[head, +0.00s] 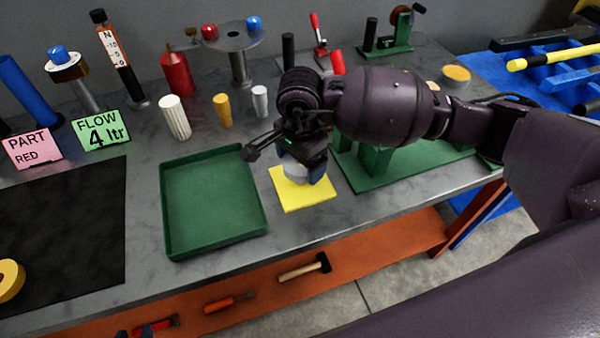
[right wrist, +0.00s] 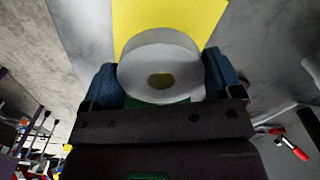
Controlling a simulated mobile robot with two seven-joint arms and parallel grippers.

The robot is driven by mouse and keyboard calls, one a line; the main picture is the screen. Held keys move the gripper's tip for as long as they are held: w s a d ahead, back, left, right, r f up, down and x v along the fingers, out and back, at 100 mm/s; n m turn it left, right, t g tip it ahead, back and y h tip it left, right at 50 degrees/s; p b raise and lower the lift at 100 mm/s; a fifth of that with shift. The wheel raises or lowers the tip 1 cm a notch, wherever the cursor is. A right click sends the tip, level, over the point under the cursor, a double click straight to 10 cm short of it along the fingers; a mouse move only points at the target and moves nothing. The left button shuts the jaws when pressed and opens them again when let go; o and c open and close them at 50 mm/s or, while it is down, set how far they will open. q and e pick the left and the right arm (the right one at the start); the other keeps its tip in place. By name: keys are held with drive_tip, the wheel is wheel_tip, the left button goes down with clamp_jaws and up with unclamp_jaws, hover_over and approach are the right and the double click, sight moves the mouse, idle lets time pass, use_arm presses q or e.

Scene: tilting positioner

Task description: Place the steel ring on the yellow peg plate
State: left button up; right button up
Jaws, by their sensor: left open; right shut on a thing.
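The yellow peg plate (head: 305,197) lies flat on the grey table, right of the green tray, and also shows in the right wrist view (right wrist: 180,15). My right gripper (head: 303,167) is over the plate, pointing down. It is shut on the steel ring (head: 295,173), a pale grey ring. In the right wrist view the ring (right wrist: 160,55) sits between the blue fingertips of my right gripper (right wrist: 160,76). Whether the ring touches the plate is unclear.
An empty green tray (head: 166,215) stands left of the plate. A green fixture base (head: 400,175) is close on the right. White, yellow and grey cylinders (head: 223,110) stand behind. A black mat (head: 60,240) lies at the left. The table's front edge is near the plate.

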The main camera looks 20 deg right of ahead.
sight(300, 175)
drive_tip(key=shift+f, duration=0.25)
wheel_tip(300, 175, down, 4)
drive_tip(key=shift+r, duration=0.1)
drive_tip(key=shift+f, duration=0.2)
drive_tip(key=o, duration=1.2)
